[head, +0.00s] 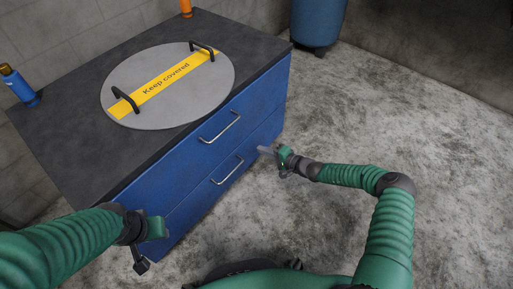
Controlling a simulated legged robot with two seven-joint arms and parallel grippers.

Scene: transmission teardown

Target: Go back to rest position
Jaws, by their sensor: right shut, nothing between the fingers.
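My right gripper (265,151) is shut and empty, in front of the blue cabinet (180,190) near the right end of its drawers. Its green hand and grey fingers point left toward the drawer front, and I see no contact with a handle. My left gripper (150,230) is at the lower left, by the cabinet's near corner. Its fingers are not clear, so I cannot tell if it is open or shut. Both green arms are bent out in front of my body.
A round grey lid (135,75) with two black handles and a yellow "Keep covered" strip lies on the dark cabinet top. A blue bottle (20,88) and an orange object (186,8) stand there too. A blue barrel (318,22) stands behind. The floor at right is clear.

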